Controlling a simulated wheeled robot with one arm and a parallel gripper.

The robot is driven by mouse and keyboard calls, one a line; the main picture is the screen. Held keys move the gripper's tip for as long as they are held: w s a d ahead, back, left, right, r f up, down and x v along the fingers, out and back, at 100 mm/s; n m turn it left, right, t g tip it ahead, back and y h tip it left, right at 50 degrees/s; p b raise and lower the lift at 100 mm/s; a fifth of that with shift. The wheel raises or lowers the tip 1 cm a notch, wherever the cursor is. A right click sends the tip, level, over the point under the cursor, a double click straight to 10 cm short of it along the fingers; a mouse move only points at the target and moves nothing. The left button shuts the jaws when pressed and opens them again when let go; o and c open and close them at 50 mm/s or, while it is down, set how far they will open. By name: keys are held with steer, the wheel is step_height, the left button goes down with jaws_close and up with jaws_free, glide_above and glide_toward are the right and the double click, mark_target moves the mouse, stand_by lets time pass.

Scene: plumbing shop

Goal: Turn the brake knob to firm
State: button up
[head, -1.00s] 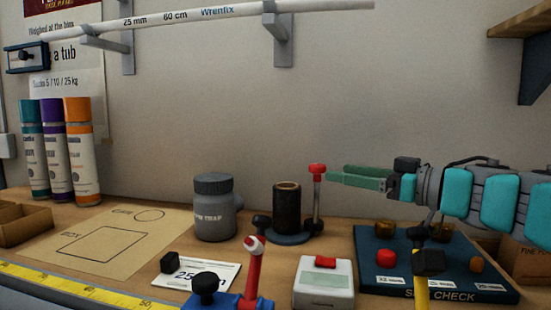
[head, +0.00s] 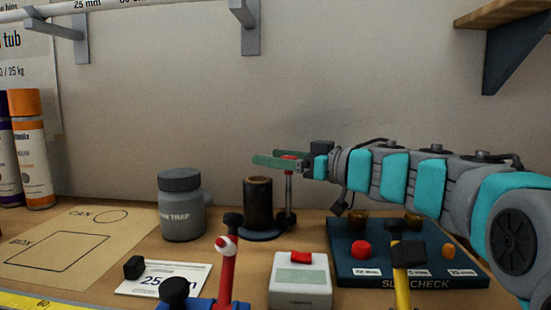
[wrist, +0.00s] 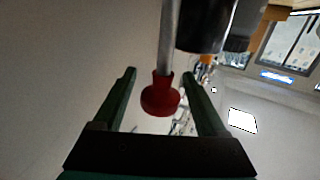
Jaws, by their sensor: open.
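A red knob (head: 290,157) sits on top of a thin upright metal post (head: 289,192), beside a dark cylinder (head: 258,201) on a round dark base. My gripper (head: 278,160) is open, with its green fingers level at the height of the red knob. In the wrist view the red knob (wrist: 160,98) is between the two spread fingers (wrist: 158,100), with a gap visible on each side. No firm or soft marking can be read on it.
A grey trap jar (head: 181,212) stands left of the cylinder. A blue size-check board (head: 400,270), a yellow-handled tool (head: 402,285), a white box with a red top (head: 300,283) and a red-handled blue tool (head: 227,270) stand in front. The wall is behind.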

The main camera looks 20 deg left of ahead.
steer(key=shift+a, duration=0.1)
jaws_close()
stand_by(0.6)
